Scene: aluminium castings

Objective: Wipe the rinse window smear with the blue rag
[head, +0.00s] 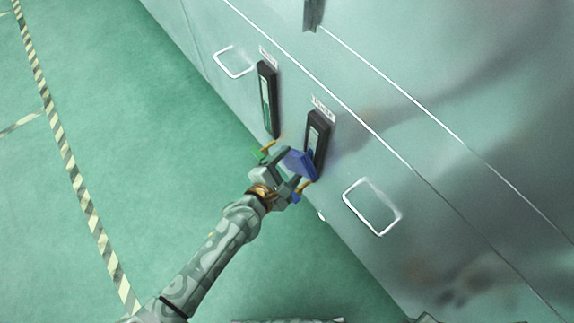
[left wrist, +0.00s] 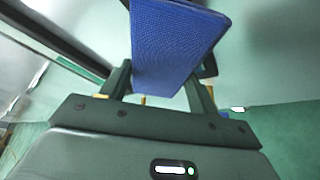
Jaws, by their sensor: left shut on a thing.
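My left gripper (head: 291,176) is shut on the blue rag (head: 299,161). It holds the rag against or just in front of the lower part of the right-hand dark-framed window (head: 318,133); I cannot tell whether they touch. In the left wrist view the rag (left wrist: 178,45) stands up as a flat textured pad between the fingers, with the dark window frame (left wrist: 62,42) to its left. The label above that window is too small to read surely. No smear can be made out; the rag and gripper hide the lower glass. My right gripper is not in view.
A second dark-framed window (head: 267,100) is to the left on the same pale machine wall (head: 430,130). Small coloured fittings (head: 265,152) stick out below it. White-outlined panels (head: 371,207) flank the windows. The green floor (head: 130,130) is clear, with a striped line (head: 75,175).

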